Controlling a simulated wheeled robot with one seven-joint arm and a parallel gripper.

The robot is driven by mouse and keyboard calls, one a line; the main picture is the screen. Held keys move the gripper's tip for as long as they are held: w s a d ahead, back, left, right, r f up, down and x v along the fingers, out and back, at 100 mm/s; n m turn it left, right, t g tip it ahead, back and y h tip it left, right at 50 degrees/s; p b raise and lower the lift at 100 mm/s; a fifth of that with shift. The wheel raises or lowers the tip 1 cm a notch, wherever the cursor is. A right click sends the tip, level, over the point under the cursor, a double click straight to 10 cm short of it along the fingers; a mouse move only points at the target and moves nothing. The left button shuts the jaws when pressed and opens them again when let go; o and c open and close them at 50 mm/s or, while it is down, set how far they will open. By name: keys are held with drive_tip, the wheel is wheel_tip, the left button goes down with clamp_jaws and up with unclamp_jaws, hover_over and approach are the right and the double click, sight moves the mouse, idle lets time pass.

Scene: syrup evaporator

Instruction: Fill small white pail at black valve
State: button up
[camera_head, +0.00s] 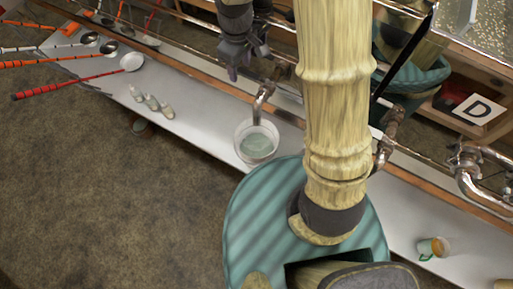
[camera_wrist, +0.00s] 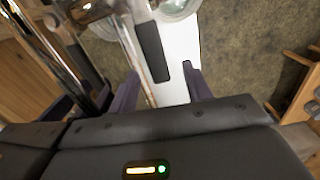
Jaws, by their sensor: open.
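The small white pail (camera_head: 257,141) stands upright on the white shelf, directly under a metal spout (camera_head: 263,103). A pale greenish surface shows inside it; I cannot tell whether that is liquid or the pail's bottom. A rounded pale rim, probably the pail (camera_wrist: 176,9), shows at the top edge of the wrist view. My gripper (camera_head: 246,72) hangs above and left of the spout, apart from the pail. Its fingers are spread (camera_wrist: 172,78), with nothing clearly held between them.
A copper pipe rail (camera_head: 205,82) runs along the shelf. Open floor lies left.

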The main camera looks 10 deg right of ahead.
wheel_tip(320, 180, up, 9)
drive_tip(key=p, duration=0.6)
drive_tip(key=shift+p, duration=0.4)
drive_tip(key=shift+w, duration=0.1)
